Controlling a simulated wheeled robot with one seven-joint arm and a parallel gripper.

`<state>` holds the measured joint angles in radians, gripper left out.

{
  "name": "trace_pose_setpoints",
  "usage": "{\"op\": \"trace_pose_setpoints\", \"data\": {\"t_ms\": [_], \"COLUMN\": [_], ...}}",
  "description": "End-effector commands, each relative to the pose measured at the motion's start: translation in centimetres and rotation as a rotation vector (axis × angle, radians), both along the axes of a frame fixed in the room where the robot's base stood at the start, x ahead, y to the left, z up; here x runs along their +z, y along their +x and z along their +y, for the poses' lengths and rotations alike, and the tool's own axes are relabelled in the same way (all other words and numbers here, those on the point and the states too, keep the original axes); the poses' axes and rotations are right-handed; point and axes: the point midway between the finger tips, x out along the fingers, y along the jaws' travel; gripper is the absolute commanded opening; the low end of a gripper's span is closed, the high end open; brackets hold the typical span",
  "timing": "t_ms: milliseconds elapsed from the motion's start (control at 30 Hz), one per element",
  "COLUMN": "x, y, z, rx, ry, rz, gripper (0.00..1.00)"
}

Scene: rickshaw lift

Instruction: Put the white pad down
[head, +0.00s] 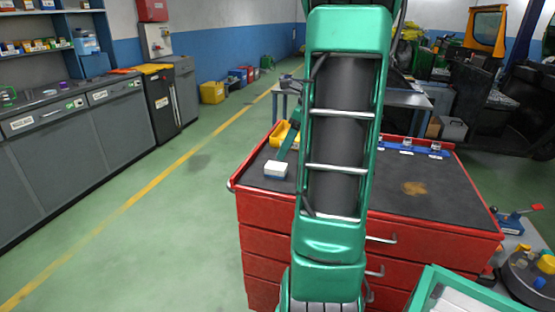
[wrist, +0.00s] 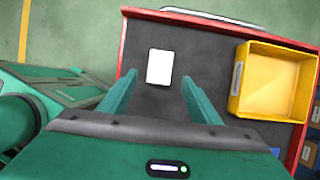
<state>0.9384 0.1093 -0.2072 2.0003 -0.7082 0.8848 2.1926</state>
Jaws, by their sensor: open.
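The white pad (head: 275,169) lies on the dark top of the red tool cabinet, near its left edge, in the head view. In the wrist view the white pad (wrist: 159,67) shows whole, flat on the dark top. My gripper (wrist: 160,79) is open, with its two green fingers apart. The pad is in line with the gap between the fingertips, and neither finger is seen touching it. In the head view my arm hides most of the gripper. The height of the fingertips above the pad is hard to tell.
A yellow bin (wrist: 270,82) stands on the red cabinet top (head: 440,190), right of the pad in the wrist view. Small items on a blue strip (head: 410,148) lie at the cabinet's back. The cabinet top around the pad is clear. Green floor (head: 150,230) is open to the left.

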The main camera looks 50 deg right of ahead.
Motion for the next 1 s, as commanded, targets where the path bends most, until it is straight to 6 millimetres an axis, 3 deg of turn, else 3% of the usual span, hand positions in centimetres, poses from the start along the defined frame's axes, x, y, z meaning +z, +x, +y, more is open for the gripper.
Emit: {"op": "trace_pose_setpoints", "data": {"t_ms": [200,400,667,1000], "x": [2.5,3.1,2.3,-0.2], "y": [-0.9,-1.1,-2.1,-7.2], "z": [-0.4,0.6,7.5,16.3], "rx": [-0.001,0.059,0.505,1.238], "ry": [-0.001,-0.023,-0.184,-0.37], "rz": [0.0,0.001,0.014,0.035], "gripper": [0.57,0.57,0.57,0.57]}}
